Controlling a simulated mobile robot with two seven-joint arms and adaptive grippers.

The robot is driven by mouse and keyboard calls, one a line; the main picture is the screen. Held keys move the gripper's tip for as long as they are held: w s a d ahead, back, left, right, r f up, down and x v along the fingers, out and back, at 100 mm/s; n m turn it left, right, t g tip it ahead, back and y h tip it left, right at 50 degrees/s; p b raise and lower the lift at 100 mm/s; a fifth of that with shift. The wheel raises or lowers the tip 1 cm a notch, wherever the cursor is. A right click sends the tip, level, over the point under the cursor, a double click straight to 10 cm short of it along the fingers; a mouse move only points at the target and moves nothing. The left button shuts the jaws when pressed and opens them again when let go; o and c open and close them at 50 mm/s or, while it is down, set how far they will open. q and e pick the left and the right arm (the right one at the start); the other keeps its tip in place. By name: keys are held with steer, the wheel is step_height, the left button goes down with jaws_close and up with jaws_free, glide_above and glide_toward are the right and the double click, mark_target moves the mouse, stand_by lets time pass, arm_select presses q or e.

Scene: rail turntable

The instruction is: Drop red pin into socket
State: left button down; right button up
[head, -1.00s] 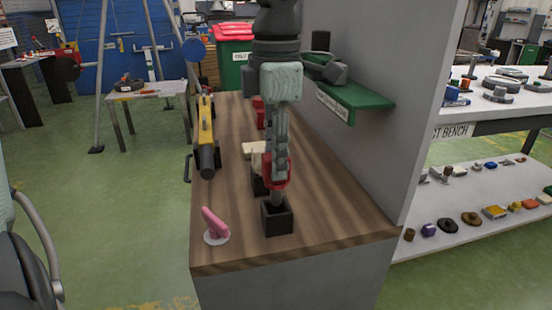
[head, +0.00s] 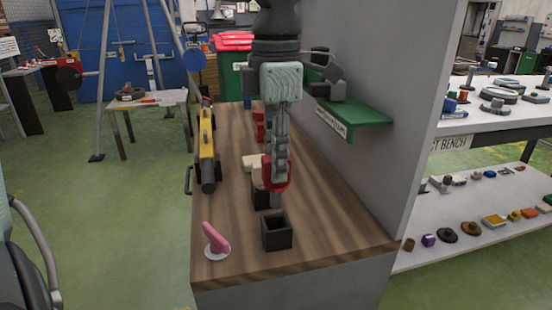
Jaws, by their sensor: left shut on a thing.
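My left gripper (head: 278,168) points down over the wooden bench and is shut on the red pin (head: 275,184). The red part shows around the fingertips; the lower part of the pin is hard to make out. The socket (head: 277,234) is a black square box, open at the top, near the front of the bench. Its opening looks empty. The pin is above and apart from it, seemingly a little behind. My right gripper is not seen.
A pink piece on a white disc (head: 216,242) stands left of the socket. A yellow and black tool (head: 206,150) lies along the left edge. A grey wall and green shelf (head: 355,112) bound the right.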

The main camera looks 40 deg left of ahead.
arm_select(q)
step_height(320, 180, up, 2)
steer(key=shift+r+p, duration=0.25)
steer(key=shift+p, duration=0.4)
steer(key=shift+r, duration=1.05)
